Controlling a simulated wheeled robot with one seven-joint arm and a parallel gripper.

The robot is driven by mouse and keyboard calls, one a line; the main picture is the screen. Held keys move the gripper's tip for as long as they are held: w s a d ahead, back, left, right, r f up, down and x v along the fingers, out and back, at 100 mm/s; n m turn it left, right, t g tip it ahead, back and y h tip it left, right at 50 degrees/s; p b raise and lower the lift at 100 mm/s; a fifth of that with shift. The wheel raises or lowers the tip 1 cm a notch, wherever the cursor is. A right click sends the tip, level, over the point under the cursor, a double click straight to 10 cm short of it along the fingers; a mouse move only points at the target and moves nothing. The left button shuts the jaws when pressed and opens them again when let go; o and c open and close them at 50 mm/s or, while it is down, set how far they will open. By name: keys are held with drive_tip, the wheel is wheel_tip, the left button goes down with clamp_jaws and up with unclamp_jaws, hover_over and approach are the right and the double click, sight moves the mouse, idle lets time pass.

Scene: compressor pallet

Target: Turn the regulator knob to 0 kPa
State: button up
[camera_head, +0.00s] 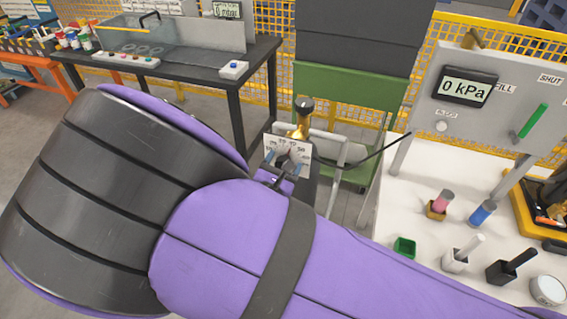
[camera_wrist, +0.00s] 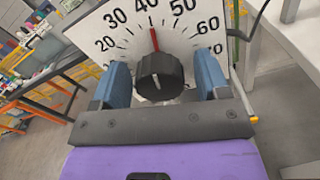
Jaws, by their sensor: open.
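The regulator knob (camera_wrist: 160,76) is a black ribbed knob in front of a white dial plate (camera_wrist: 110,22) with printed numbers. My gripper (camera_wrist: 162,80) is open, with one blue finger on each side of the knob and a visible gap on both sides. In the head view, my gripper (camera_head: 284,174) is at the dial plate (camera_head: 297,152), small and partly hidden by my purple arm. A display (camera_head: 466,87) on the right panel reads 0 kPa.
A white table (camera_head: 410,215) at the right holds a green cup (camera_head: 404,247), a blue cylinder (camera_head: 482,212) and other small items. A green cabinet (camera_head: 345,105) stands behind the dial. A dark bench (camera_head: 200,72) with a clear tank is at the left.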

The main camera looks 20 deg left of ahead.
drive_tip(key=c, duration=0.9)
drive_tip(key=shift+c, duration=0.2)
drive_tip(key=shift+n, duration=0.4)
drive_tip(key=n, duration=0.4)
drive_tip(key=shift+n, duration=0.3)
drive_tip(key=n, duration=0.4)
drive_tip(key=shift+n, duration=0.3)
drive_tip(key=n, duration=0.3)
drive_tip(key=shift+n, duration=0.3)
drive_tip(key=n, duration=0.3)
drive_tip(key=shift+d+n, duration=0.1)
drive_tip(key=shift+n, duration=0.3)
drive_tip(key=n, duration=0.6)
drive_tip(key=shift+n, duration=0.4)
drive_tip(key=shift+s, duration=0.1)
